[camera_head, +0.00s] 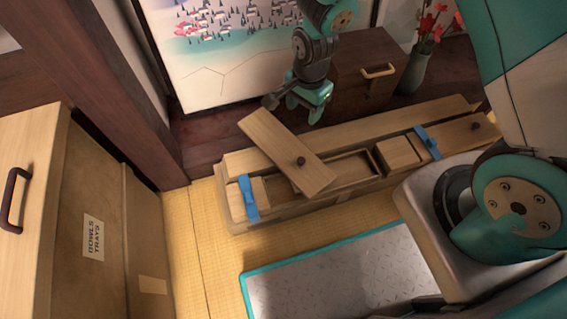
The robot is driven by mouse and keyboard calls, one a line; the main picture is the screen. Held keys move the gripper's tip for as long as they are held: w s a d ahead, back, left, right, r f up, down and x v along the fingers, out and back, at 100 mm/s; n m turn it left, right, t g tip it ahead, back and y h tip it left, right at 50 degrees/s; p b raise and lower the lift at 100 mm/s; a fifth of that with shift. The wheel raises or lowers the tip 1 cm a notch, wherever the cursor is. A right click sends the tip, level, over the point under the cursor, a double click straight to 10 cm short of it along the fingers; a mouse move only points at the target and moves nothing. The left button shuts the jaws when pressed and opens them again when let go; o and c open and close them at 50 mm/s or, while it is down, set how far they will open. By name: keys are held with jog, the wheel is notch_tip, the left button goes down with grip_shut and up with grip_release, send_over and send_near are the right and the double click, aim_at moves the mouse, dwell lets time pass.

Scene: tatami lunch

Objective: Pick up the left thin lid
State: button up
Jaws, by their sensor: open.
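A thin wooden lid (275,140) with a dark round knob lies askew across the left half of a long low wooden box (340,205). Its upper left end sticks out past the box's back edge, and part of an open compartment shows beside it. A second lid (462,135) with a dark knob lies at the box's right end. My gripper (305,108) is open and empty, pointing down behind the box, up and right of the left lid in the picture. It looks apart from the lid; its height above it is hard to tell.
Blue straps (249,199) and (428,143) cross the box near both ends. A small wooden block (398,152) sits between the compartment and the right strap. A dark cabinet (355,85) and a flower vase (415,72) stand behind. A cabinet labelled "BOWLS TRAYS" (90,205) stands left.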

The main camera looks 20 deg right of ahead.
jog(key=m+b, duration=0.2)
jog(key=b, duration=0.6)
send_over(301, 160)
jog(key=shift+h, duration=0.3)
jog(key=f, duration=1.9)
jog(key=shift+w+d+f, duration=0.1)
jog(key=shift+d+f, duration=0.05)
jog(key=shift+d, duration=0.05)
notch_tip(301, 160, down, 6)
jog(key=b, duration=0.4)
jog(key=shift+a, duration=0.15)
jog(key=shift+r, duration=0.25)
jog(key=shift+c, duration=0.2)
jog(key=c, duration=1)
